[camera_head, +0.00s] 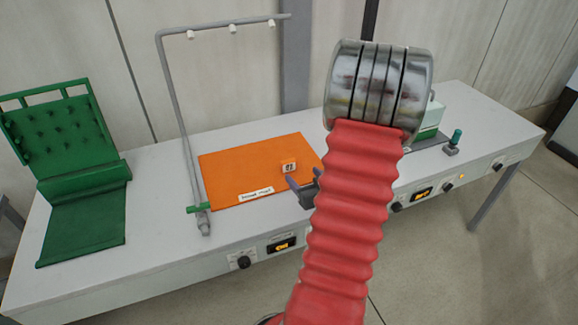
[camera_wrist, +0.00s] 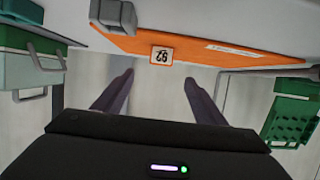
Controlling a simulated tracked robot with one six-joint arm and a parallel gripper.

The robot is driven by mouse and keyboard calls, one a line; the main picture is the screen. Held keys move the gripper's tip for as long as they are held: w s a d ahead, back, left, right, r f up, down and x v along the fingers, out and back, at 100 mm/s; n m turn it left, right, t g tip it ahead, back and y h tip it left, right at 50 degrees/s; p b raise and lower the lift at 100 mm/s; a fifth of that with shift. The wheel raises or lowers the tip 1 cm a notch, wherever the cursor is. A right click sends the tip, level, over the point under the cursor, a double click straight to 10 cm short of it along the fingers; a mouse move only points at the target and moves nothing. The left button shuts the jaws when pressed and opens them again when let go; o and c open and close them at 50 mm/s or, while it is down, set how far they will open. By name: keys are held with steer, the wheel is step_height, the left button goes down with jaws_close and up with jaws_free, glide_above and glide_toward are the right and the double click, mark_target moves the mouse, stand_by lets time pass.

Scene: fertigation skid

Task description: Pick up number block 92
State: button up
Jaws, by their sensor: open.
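The number block 92 (camera_head: 289,168) is a small white block with an orange edge and dark digits. It sits on the orange mat (camera_head: 235,167), toward the mat's right side. In the wrist view the block (camera_wrist: 161,55) appears beyond and between my fingertips, with its digits upside down. My gripper (camera_head: 303,188) is open and empty, just in front of the block in the head view. In the wrist view my gripper (camera_wrist: 158,78) shows two dark fingers spread apart, not touching the block. My red arm hides the mat's right edge and part of the bench.
A grey pipe frame (camera_head: 180,110) with small white nozzles stands at the mat's left. A green tufted panel (camera_head: 70,150) is on the bench's left end. A green and white device (camera_head: 432,120) stands right of my arm. Knobs and displays (camera_head: 282,244) line the bench front.

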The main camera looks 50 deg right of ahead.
mark_target(290, 165)
steer(key=shift+x, duration=4.35)
steer(key=shift+f+x, duration=0.2)
steer(key=shift+x, duration=2.4)
steer(key=shift+a, duration=0.1)
steer(key=shift+c, duration=0.6)
steer(key=c, duration=1)
